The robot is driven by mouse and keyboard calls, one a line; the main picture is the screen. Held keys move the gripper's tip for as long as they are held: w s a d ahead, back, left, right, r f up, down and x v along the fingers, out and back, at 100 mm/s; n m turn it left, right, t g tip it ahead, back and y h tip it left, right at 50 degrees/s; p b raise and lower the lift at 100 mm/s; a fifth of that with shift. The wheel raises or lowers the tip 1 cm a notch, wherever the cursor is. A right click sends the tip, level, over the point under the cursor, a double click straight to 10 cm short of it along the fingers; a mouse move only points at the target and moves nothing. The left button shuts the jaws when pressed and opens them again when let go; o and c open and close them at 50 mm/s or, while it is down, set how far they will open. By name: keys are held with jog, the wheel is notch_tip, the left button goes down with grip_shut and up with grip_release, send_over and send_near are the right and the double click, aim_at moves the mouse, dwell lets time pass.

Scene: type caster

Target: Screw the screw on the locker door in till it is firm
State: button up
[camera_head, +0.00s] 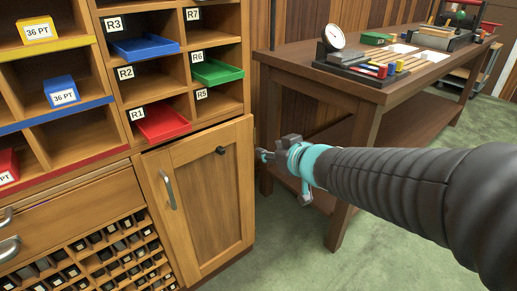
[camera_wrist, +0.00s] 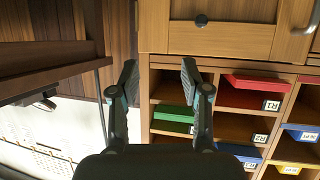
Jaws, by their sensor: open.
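The locker door (camera_head: 212,205) is a wooden panel door below the compartments, closed, with a metal handle (camera_head: 168,190) at its left. The screw (camera_head: 221,150) is a small dark round head near the door's upper right corner. It also shows in the wrist view (camera_wrist: 201,20), at the top, where the picture is upside down. How far it stands out from the wood I cannot tell. My gripper (camera_head: 263,155) is to the right of the locker, apart from the screw. In the wrist view its two fingers (camera_wrist: 159,70) are spread and empty.
Open compartments above the door hold a red tray (camera_head: 163,124), a green tray (camera_head: 216,72) and a blue tray (camera_head: 145,47). A wooden workbench (camera_head: 300,62) with a dial scale (camera_head: 333,40) stands behind my arm. Green floor (camera_head: 290,255) is clear in front of the door.

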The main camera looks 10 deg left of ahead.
jog(key=n+g+y, duration=0.2)
send_near(222, 151)
jog(key=v, duration=0.4)
jog(key=b+x, duration=0.3)
jog(key=x, duration=1)
jog(key=shift+w+b, duration=0.15)
jog(key=shift+b, duration=0.15)
grip_shut()
